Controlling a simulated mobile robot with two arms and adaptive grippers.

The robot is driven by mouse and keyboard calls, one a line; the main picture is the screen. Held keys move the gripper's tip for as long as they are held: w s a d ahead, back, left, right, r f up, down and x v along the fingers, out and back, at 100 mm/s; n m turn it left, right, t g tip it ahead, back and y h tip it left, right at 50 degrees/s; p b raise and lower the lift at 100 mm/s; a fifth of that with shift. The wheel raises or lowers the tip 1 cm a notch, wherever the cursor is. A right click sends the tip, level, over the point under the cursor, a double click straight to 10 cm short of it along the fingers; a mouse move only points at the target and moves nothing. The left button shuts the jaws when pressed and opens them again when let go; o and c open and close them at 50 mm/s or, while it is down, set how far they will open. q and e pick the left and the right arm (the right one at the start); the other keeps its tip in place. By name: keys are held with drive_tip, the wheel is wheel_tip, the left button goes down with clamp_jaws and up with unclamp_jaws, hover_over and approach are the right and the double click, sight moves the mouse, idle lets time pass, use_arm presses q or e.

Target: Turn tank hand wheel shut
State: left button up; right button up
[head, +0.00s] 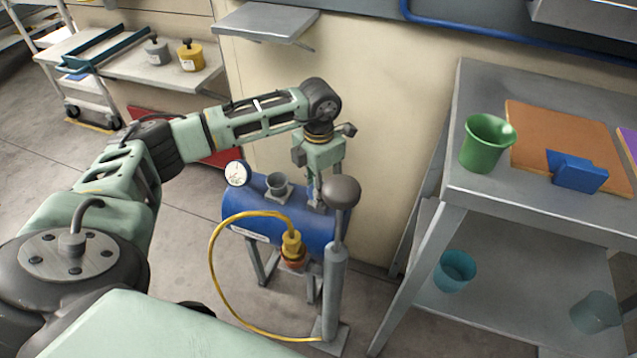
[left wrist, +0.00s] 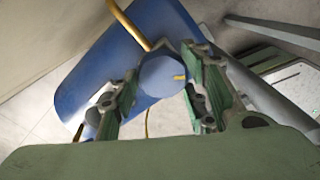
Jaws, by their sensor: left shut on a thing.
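The blue tank (head: 262,212) stands on a grey metal stand, with a white-faced gauge (head: 238,173) at its left end. In the head view my left gripper (head: 317,197) points down onto the tank's right part, partly behind the pump's dark knob. In the left wrist view the hand wheel (left wrist: 160,76) shows as a round blue-grey disc with a yellow mark, in front of the blue tank (left wrist: 100,65). The green fingers of my left gripper (left wrist: 165,92) are on both sides of it, shut on it. In the head view the wheel is hidden. My right gripper is out of view.
A grey hand pump (head: 335,285) stands close in front of the tank, with a yellow hose (head: 212,265) looping to a yellow fitting (head: 292,243). A grey workbench (head: 475,190) at right holds a green cup (head: 486,142) and a blue block (head: 578,173).

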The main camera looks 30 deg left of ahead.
use_arm(q)
drive_tip(key=m, duration=0.2)
drive_tip(key=shift+w+a+m, duration=0.1)
drive_tip(key=shift+a+m, duration=0.1)
drive_tip(key=shift+m, duration=0.2)
drive_tip(key=m, duration=0.2)
drive_tip(key=shift+m, duration=0.3)
drive_tip(key=m, duration=0.4)
drive_tip(key=shift+w+r, duration=0.1)
drive_tip(key=shift+d+m, duration=0.1)
drive_tip(key=shift+m, duration=0.7)
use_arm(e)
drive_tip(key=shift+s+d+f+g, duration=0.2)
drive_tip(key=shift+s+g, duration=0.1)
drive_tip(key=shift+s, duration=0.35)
use_arm(q)
drive_tip(key=shift+w, duration=0.1)
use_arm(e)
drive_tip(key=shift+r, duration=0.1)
use_arm(q)
drive_tip(key=o, duration=1.1)
drive_tip(key=shift+c, duration=0.2)
drive_tip(key=shift+d, duration=0.1)
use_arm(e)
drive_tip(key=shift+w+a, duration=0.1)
